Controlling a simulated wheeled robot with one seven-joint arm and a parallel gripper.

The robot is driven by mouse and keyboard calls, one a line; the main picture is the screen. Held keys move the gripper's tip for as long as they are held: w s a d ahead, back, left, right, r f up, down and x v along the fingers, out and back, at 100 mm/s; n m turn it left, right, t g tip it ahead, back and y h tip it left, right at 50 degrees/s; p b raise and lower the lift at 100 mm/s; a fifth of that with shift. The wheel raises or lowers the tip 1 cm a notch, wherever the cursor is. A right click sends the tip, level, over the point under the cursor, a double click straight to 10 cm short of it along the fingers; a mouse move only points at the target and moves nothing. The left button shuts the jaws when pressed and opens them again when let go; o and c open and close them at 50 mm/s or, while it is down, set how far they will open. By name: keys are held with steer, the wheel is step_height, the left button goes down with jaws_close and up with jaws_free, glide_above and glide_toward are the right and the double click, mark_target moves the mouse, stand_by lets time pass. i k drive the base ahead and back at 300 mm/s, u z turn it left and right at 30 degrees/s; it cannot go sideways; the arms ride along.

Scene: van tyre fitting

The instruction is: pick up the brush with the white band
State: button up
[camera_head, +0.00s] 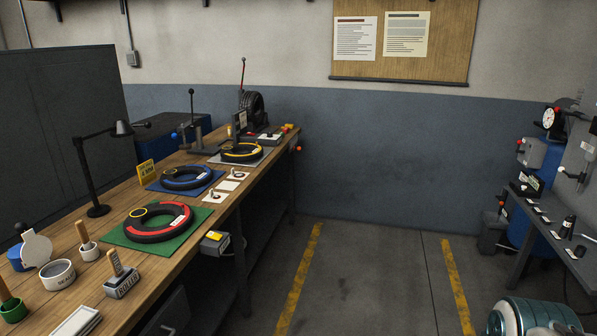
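Several wooden-handled items stand at the near left of the workbench (149,268). One wooden handle (82,231) rises from a small white pot (90,252) with a dark band. Another wooden handle (115,263) rises from a grey lettered block (122,286). A third handle (4,291) stands in a green pot (13,312) at the left edge, partly cut off. The brush ends are hidden or too small to make out, and I cannot tell which brush has the white band. My gripper is not in view.
Tyres with red (150,222), blue (186,177) and yellow (241,152) marks lie on mats along the bench. A right-hand shelf (553,235) holds small items. A teal tank (535,316) stands lower right. The middle floor is clear.

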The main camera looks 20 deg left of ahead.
mark_target(84, 236)
steer(key=u, duration=0.6)
steer(key=i, duration=1.2)
steer(key=u, duration=1.85)
steer(key=i, duration=0.8)
steer(key=u, duration=0.65)
steer(key=i, duration=0.5)
steer(key=z, duration=0.05)
